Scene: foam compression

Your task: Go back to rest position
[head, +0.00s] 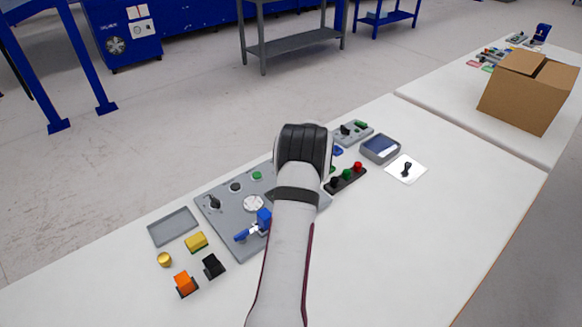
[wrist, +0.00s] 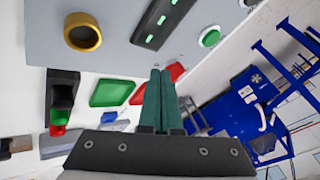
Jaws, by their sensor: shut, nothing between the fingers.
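My arm reaches from the bottom edge of the head view out over the white table, and its black wrist end covers part of the grey panel. The fingers are hidden in that view. In the wrist view my gripper (wrist: 160,74) shows two green fingers pressed together with nothing between them. The fingertips appear in front of a red piece (wrist: 176,71), with a green diamond-shaped piece (wrist: 112,93) to their left. I cannot tell whether they touch anything.
The grey panel (head: 222,232) carries knobs and a blue lever (head: 262,222). A grey tray (head: 173,227), a yellow block (head: 196,242) and an orange block (head: 184,283) lie left. A button strip (head: 346,179) and a cardboard box (head: 527,92) are right. The right table front is clear.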

